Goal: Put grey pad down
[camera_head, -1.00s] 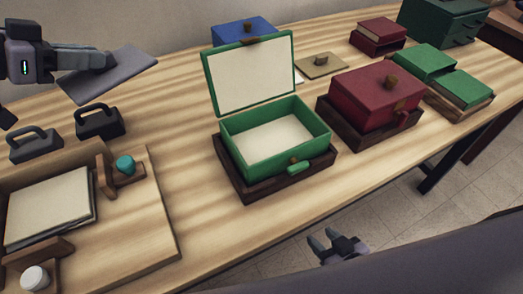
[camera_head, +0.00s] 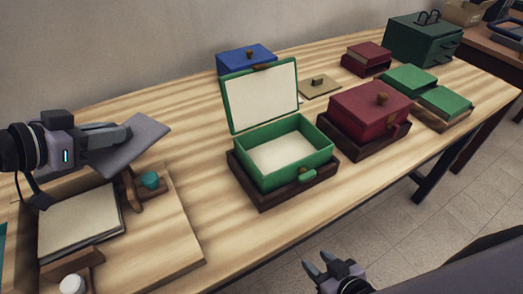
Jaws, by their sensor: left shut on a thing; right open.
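The grey pad (camera_head: 143,146) is a thin flat sheet, tilted, at the left of the head view. My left gripper (camera_head: 122,138) is shut on its near side and holds it above the table, over the back of the wooden board. The pad's left part is hidden by the gripper. My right gripper (camera_head: 322,267) is open and empty, low in front of the table's near edge.
The wooden board (camera_head: 172,240) carries a cream sheet (camera_head: 78,222), a teal knob (camera_head: 149,180) and a white knob (camera_head: 72,284). An open green box (camera_head: 272,157) stands mid-table, a red box (camera_head: 370,112) to its right. Bare table lies between board and green box.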

